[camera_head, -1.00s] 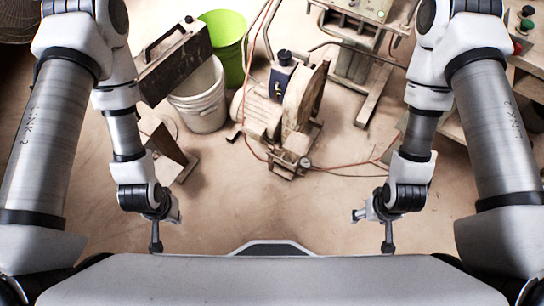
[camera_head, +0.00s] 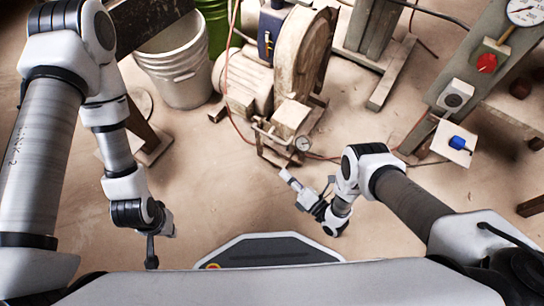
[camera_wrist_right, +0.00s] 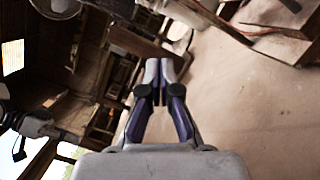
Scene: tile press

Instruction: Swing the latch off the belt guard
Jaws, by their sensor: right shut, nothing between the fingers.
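A compressor stands on the floor at the upper middle of the head view; its tall, rounded, worn beige housing (camera_head: 303,52) looks like the belt guard. I cannot make out a latch on it. My right gripper (camera_head: 287,176) is in front of the compressor, apart from it, over bare floor. In the right wrist view its two fingers (camera_wrist_right: 160,66) are together at the tips with nothing between them. My left gripper (camera_head: 151,262) hangs low at the left, far from the compressor; its fingers are seen edge-on and their opening is hidden.
A white bucket (camera_head: 178,65) and a green bin (camera_head: 220,25) stand left of the compressor. A small pressure gauge (camera_head: 302,143) is at its front. At right, a grey panel carries a red knob (camera_head: 486,63); a white plate with a blue part (camera_head: 457,142) is below. Hoses cross the floor.

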